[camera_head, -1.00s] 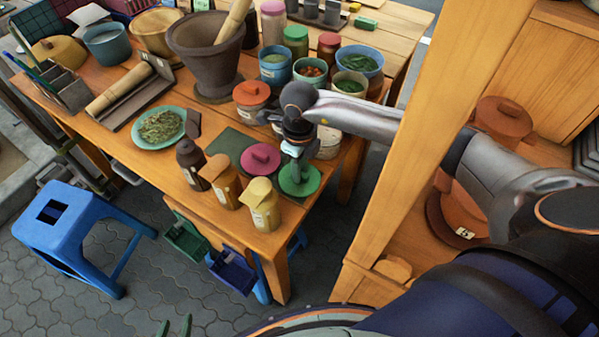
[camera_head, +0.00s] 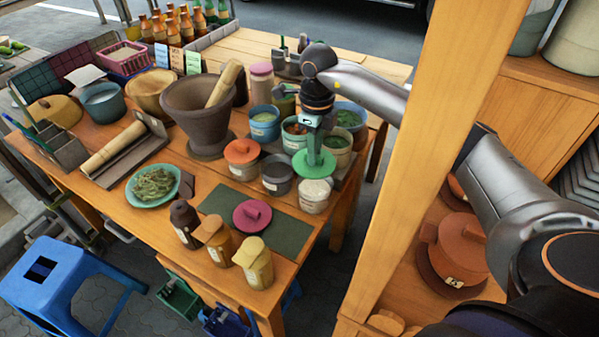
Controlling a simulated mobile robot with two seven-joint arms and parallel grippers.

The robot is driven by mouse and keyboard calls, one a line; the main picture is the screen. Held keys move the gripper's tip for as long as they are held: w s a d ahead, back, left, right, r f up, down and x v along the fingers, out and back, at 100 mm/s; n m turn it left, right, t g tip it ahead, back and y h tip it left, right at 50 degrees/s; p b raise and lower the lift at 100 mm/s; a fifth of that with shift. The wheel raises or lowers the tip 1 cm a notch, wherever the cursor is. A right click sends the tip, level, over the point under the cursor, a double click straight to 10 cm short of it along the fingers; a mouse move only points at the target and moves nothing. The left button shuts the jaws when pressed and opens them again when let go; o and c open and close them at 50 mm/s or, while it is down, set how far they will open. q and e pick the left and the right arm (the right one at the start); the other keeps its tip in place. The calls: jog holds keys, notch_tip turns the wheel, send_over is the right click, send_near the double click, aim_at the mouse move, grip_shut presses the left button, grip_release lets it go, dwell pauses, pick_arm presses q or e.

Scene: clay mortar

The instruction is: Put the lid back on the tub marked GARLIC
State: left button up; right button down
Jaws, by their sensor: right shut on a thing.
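My right gripper (camera_head: 315,137) is shut on the green lid (camera_head: 313,164) and holds it level near the row of tubs. A pale tub (camera_head: 315,198) with a whitish top stands just below the lid in the picture; a gap shows between them. A pink lid (camera_head: 252,214) lies on the dark green mat (camera_head: 285,234). The labels are too small to read, so I cannot tell which tub says GARLIC. My left gripper is out of view.
Several filled bowls and tubs (camera_head: 338,143) crowd behind the lid. A large mortar (camera_head: 196,110) with a pestle stands to the left. Small bottles (camera_head: 254,266) line the table's front edge. A wooden post (camera_head: 420,130) rises right of the table, close to my arm.

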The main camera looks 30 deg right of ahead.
aim_at(316, 167)
jog(key=shift+w+d+r, duration=0.15)
jog(key=shift+d, duration=0.35)
notch_tip(316, 167, down, 4)
jog(key=b, duration=0.3)
jog(key=shift+f+b, duration=0.25)
jog(key=shift+b, duration=0.1)
jog(key=shift+f+b, duration=0.5)
jog(key=shift+f, duration=0.45)
jog(key=shift+r, duration=0.1)
jog(key=shift+f, duration=0.2)
dwell(0.9)
jog(key=c, duration=0.7)
grip_release()
jog(key=shift+c, duration=0.2)
jog(key=shift+o, duration=0.3)
